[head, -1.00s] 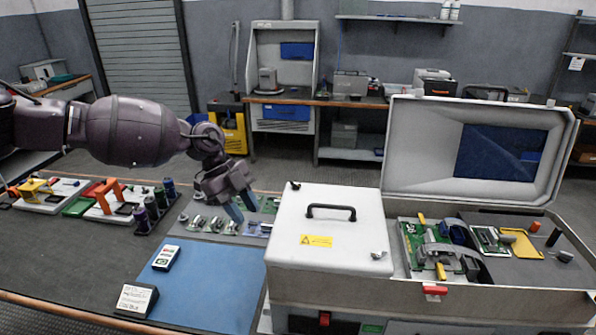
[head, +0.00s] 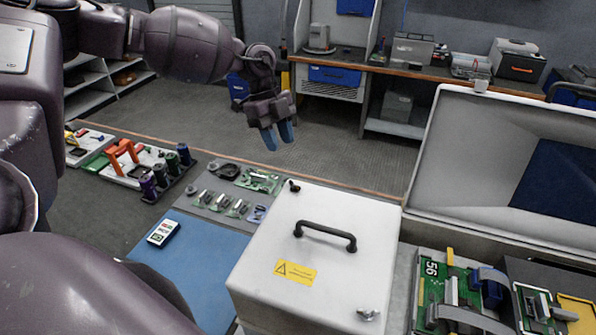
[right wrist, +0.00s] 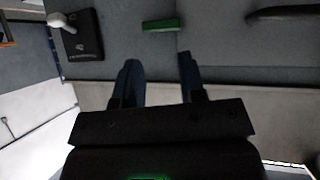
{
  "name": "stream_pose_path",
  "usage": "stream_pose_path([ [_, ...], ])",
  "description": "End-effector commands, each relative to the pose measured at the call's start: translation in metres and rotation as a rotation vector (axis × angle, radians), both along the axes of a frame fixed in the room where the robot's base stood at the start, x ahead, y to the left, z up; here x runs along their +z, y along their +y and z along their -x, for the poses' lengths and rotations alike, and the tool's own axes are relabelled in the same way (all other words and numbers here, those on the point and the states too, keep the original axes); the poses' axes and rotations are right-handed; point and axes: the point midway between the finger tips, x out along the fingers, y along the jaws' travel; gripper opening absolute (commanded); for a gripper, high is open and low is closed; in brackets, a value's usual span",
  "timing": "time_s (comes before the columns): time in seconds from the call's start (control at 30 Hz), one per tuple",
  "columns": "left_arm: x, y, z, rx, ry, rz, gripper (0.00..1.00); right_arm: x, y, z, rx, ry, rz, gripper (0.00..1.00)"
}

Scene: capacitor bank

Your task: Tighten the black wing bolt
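The black wing bolt (head: 294,187) is at the far left corner of a white box lid (head: 310,220) in the head view. It is small, and its thread is hidden. A silver wing bolt (head: 367,313) is at the lid's near right corner. My left gripper (head: 278,136) points down above and behind the black bolt, apart from it. Its blue fingers have a narrow gap with nothing between them. My right gripper (right wrist: 158,62) is open and empty in the right wrist view. I cannot make it out in the head view.
The lid has a black handle (head: 325,235) and a yellow label. An open case lid (head: 480,150) stands at right, with circuit boards (head: 430,290) below. A blue mat (head: 200,260) and small parts lie left. The right wrist view shows a green piece (right wrist: 161,25).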

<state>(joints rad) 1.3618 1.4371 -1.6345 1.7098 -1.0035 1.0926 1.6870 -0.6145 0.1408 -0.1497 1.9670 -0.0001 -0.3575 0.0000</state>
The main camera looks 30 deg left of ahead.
Motion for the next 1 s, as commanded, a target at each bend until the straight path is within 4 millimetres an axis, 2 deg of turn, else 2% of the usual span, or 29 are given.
stream_pose_path([
  [0.5, -0.075, -0.031, 0.007, -0.001, 0.004, 0.0, 0.34, 0.003, 0.0, 0.005, -0.002, 0.017, 0.0, 0.37],
  [0.7, -0.089, -0.036, 0.008, -0.001, 0.002, 0.001, 0.34, 0.005, 0.0, 0.005, -0.002, 0.017, 0.0, 0.37],
  [1.0, -0.092, -0.037, 0.008, 0.0, 0.001, 0.001, 0.34, 0.005, 0.0, 0.005, -0.002, 0.016, 0.0, 0.37],
])
